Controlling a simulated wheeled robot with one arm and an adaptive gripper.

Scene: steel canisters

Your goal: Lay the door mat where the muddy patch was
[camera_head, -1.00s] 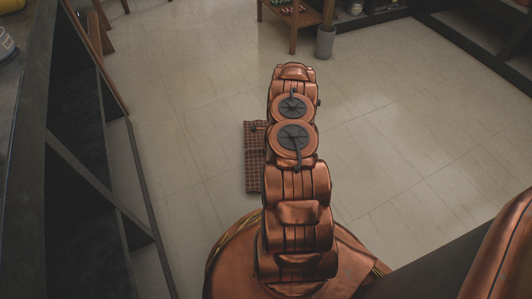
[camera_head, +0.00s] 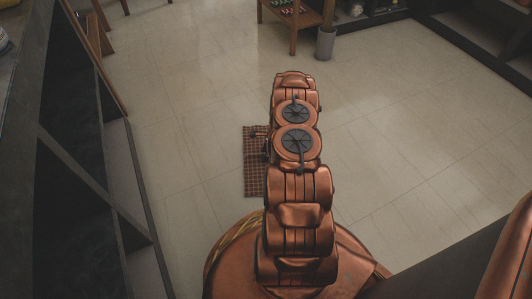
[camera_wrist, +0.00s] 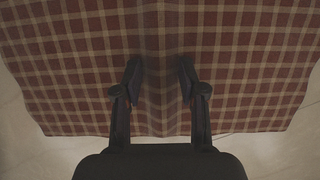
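The door mat (camera_head: 254,176) is a red-brown and cream checked cloth, partly hidden behind my arm in the head view. In the wrist view the mat (camera_wrist: 62,72) fills most of the picture, with pale floor showing past its near edge. A raised fold runs down its middle. My gripper (camera_wrist: 161,78) has one finger on each side of this fold, and the fold fills the gap between the pads. In the head view my arm hides most of the gripper. Whether the mat touches the floor is hard to tell. I see no muddy patch.
A dark shelf unit (camera_head: 128,200) stands close on the left. A grey bin (camera_head: 325,43) and a wooden table (camera_head: 293,20) stand at the back. Dark low shelving (camera_head: 470,45) lines the back right. The pale tiled floor (camera_head: 420,130) between is clear.

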